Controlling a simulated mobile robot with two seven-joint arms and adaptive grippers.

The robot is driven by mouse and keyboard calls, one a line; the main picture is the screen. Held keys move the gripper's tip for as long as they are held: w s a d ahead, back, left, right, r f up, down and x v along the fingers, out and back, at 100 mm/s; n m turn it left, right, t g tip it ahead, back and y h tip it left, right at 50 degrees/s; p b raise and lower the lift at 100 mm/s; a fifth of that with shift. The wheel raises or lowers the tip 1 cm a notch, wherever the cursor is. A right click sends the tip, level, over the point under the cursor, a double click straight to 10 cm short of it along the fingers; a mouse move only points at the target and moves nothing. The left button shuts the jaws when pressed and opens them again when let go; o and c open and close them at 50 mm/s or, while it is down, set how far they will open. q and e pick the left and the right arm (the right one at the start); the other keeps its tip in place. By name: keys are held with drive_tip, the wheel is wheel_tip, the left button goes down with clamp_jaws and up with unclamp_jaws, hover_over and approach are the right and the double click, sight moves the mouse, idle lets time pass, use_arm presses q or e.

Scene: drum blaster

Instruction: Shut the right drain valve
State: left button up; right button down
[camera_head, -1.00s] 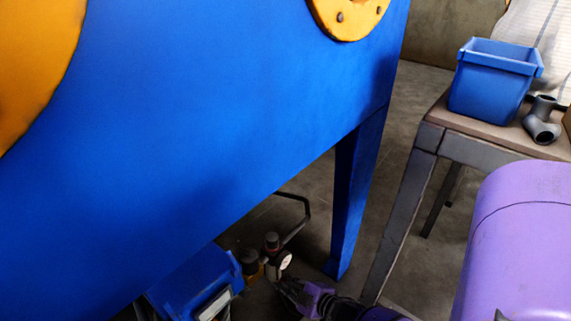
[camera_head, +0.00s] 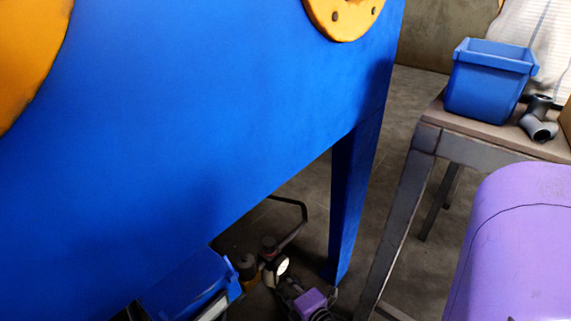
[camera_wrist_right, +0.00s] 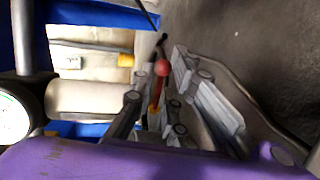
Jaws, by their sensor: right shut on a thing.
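The blue blaster cabinet (camera_head: 200,120) fills much of the head view. Below its lower edge, my right gripper (camera_head: 284,290) is low beside a small regulator group with a round white gauge (camera_head: 282,266). In the right wrist view, my right gripper (camera_wrist_right: 160,98) is shut on a red valve handle (camera_wrist_right: 158,90) with a ball end, which shows between the fingers. The gauge (camera_wrist_right: 12,118) also shows at the left edge there. The valve body is mostly hidden by the fingers. My left gripper is not in view.
A blue cabinet leg (camera_head: 352,210) stands close to the right of my right gripper. A blue bin (camera_head: 190,290) is at its left. A bench (camera_head: 430,140) at the right carries a blue box (camera_head: 488,82) and a grey pipe fitting (camera_head: 540,120).

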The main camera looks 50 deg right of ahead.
drive_tip(key=shift+a+n, duration=0.1)
drive_tip(key=shift+n, duration=0.2)
idle(0.4)
drive_tip(key=c, duration=1.9)
unclamp_jaws()
drive_tip(key=shift+c, duration=0.2)
